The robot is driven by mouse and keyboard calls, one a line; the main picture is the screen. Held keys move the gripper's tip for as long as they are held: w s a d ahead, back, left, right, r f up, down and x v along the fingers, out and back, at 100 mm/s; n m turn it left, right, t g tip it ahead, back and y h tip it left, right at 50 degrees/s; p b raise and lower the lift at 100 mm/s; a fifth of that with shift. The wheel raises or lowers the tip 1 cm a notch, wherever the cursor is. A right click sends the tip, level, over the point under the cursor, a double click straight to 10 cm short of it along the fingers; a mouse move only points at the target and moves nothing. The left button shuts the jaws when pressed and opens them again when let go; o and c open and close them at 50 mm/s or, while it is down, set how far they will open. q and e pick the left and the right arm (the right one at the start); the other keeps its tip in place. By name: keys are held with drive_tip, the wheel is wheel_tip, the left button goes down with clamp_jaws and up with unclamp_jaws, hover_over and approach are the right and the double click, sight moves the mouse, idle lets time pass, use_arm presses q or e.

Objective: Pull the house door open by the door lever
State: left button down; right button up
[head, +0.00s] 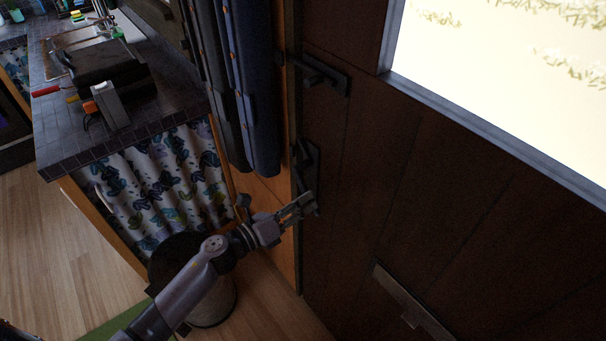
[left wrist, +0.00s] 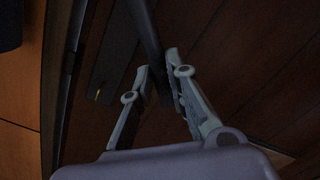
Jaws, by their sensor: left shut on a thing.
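The house door (head: 400,170) is dark brown timber planks with a bright window; it fills the right of the head view. A dark door lever on a long plate (head: 312,158) sits near its left edge. My left gripper (head: 307,204) reaches in from the left at the lower end of that plate. In the left wrist view, the fingers (left wrist: 157,72) close around the dark bar of the door lever (left wrist: 147,28). The fingers partly hide the lever. The door looks closed against its frame. My right gripper does not show.
A second dark fitting (head: 322,76) sits higher on the door, and a metal slot plate (head: 408,302) lower down. Dark blue coats (head: 250,90) hang left of the door. A bin (head: 212,300) stands under my left arm, beside a tiled counter (head: 170,100) with a patterned curtain.

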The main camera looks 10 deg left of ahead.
use_arm(q)
drive_tip(key=shift+n+t+y, duration=0.4)
drive_tip(key=shift+y, duration=0.1)
drive_tip(key=shift+v, duration=2.25)
drive_tip(key=shift+s+d+f, duration=0.1)
drive_tip(key=shift+s+f, duration=0.05)
drive_tip(key=shift+n+y, duration=0.4)
drive_tip(key=v, duration=0.4)
drive_tip(key=shift+s+d+b, duration=0.1)
drive_tip(key=shift+s+b, duration=0.05)
drive_tip(key=shift+b, duration=0.25)
drive_tip(key=shift+s+f, duration=0.1)
drive_tip(key=shift+f, duration=0.05)
